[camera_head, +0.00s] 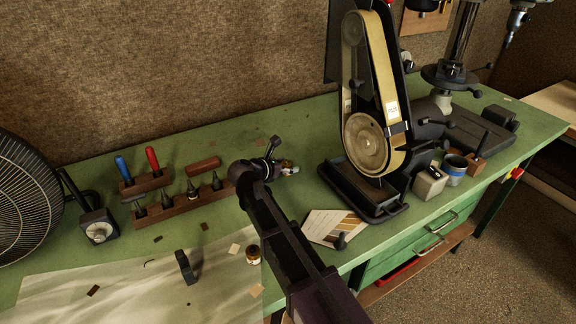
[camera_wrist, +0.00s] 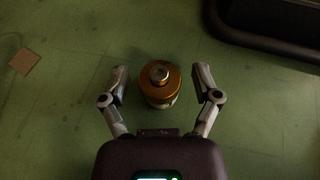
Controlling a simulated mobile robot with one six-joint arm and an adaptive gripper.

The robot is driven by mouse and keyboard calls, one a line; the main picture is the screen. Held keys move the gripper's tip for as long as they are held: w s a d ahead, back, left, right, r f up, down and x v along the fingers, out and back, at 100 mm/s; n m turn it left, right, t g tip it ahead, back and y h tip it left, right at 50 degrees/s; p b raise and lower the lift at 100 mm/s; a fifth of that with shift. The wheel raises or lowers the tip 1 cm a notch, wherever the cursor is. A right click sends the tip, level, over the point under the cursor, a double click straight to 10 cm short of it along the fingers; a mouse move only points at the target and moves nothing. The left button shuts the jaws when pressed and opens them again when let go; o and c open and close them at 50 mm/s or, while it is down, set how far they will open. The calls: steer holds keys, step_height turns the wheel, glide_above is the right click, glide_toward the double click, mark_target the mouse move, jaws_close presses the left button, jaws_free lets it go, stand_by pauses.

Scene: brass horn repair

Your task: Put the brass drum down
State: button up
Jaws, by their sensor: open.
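The brass drum (camera_wrist: 160,86) is a small cylinder with a brass-coloured top and a knob in its middle. In the wrist view it appears upright on the green bench top, between the two fingers of my gripper (camera_wrist: 161,78). The fingers are spread, with a visible gap on each side of the drum. In the head view my gripper (camera_head: 278,165) is low over the bench, left of the belt sander. The drum there is small and mostly hidden by the gripper.
The belt sander (camera_head: 368,140) stands right of my gripper; its dark base edge shows in the wrist view. A wooden tool rack (camera_head: 180,204) stands to the left. Green bench top (camera_head: 285,125) behind is clear.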

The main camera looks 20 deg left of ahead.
steer(key=p+v, duration=0.4)
steer(key=v, duration=0.8)
